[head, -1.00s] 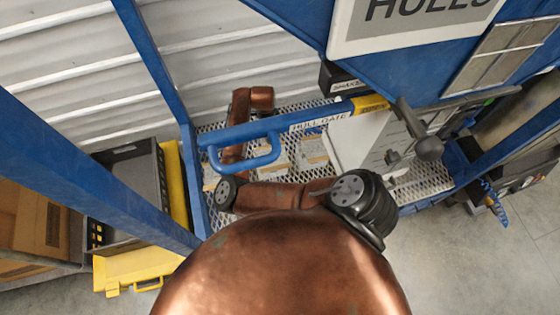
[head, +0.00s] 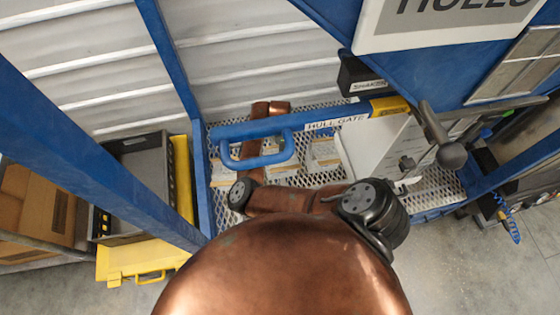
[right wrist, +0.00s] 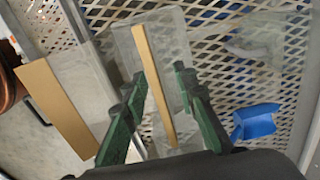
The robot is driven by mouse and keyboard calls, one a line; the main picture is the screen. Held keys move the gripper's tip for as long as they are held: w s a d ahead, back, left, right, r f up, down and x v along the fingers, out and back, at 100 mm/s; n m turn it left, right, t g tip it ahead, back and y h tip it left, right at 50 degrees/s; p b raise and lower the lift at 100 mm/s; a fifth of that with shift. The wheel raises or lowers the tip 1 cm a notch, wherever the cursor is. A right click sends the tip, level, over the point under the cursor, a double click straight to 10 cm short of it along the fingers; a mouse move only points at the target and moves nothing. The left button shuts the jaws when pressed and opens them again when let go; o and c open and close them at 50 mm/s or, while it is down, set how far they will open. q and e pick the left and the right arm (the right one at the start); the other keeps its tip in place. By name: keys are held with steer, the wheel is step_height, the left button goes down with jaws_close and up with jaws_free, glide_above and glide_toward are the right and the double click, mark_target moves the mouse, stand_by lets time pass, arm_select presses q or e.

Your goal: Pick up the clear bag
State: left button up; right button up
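In the right wrist view, a clear bag (right wrist: 172,42) with a tan strip along it lies on the white mesh shelf (right wrist: 262,70). My right gripper (right wrist: 160,82) has green fingers spread apart, one on each side of this bag's strip. Whether they touch the bag cannot be told. A second clear bag with a wider tan strip (right wrist: 56,108) lies to the left. In the head view, pale packs with tan parts (head: 322,152) show on the mesh behind the blue gate bar, partly hidden by my copper arm. The right gripper cannot be made out there, and my left gripper is not visible.
The blue gate bar (head: 228,132), labelled HULL GATE, crosses above the shelf. A small blue object (right wrist: 255,121) lies right of the gripper. A grey crate (head: 140,160) and a yellow bin (head: 140,262) stand left of the blue post. A grey lever knob (head: 452,155) sticks out at right.

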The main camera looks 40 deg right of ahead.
steer(key=shift+c, duration=0.4)
jaws_close()
steer(key=shift+r, duration=0.1)
